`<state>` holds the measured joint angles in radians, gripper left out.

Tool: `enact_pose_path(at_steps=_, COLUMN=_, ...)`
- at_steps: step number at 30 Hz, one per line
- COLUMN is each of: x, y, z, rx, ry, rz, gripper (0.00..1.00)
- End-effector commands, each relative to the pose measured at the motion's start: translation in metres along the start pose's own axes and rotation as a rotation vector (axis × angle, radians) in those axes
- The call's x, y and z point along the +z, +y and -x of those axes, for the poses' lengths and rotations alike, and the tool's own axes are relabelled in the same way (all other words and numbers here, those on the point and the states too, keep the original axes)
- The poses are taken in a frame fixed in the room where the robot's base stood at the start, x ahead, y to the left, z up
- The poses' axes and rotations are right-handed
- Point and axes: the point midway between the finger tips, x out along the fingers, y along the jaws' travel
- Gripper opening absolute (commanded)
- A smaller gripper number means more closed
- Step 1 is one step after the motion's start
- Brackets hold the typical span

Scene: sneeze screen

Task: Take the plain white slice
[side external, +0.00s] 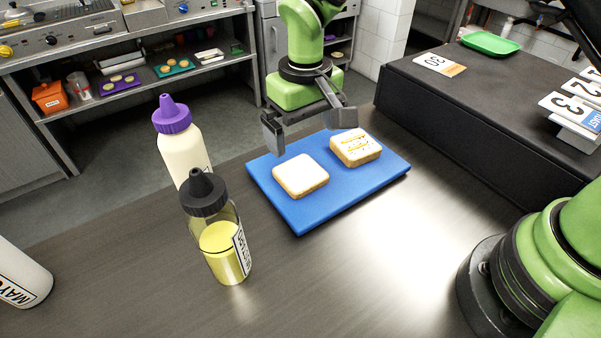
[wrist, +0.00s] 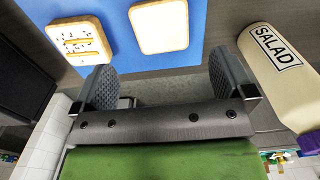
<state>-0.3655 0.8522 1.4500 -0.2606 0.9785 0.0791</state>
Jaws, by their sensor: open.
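The plain white slice (side external: 300,175) lies flat on the left part of a blue cutting board (side external: 310,217). In the wrist view the plain slice (wrist: 160,27) is at the top, just beyond the gap between the fingers. A second slice (side external: 356,147) with yellow-brown streaks lies to its right on the board; in the wrist view this streaked slice (wrist: 78,40) is at the upper left. My gripper (side external: 308,122) is open and empty above the far edge of the board, with its fingers (wrist: 165,83) spread wide. It is apart from both slices.
A cream bottle with a purple cap (side external: 183,150) and a yellow bottle with a dark cap (side external: 223,250) stand left of the board. A white mayo bottle (side external: 20,275) is at the far left. A raised dark counter (side external: 470,110) is at the right.

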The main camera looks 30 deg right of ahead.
Motion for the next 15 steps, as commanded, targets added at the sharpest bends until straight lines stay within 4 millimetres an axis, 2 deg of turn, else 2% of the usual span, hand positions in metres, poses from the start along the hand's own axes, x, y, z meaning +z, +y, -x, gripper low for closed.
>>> enact_pose_path(at_steps=6, x=0.001, y=0.000, z=-0.034, rx=0.002, ry=-0.005, rz=0.001, gripper=1.00)
enact_pose_path(at_steps=11, x=0.001, y=0.000, z=-0.046, rx=0.001, ry=-0.004, rz=0.000, gripper=1.00)
enact_pose_path(at_steps=15, x=0.004, y=0.001, z=-0.066, rx=0.002, ry=-0.006, rz=0.000, gripper=1.00)
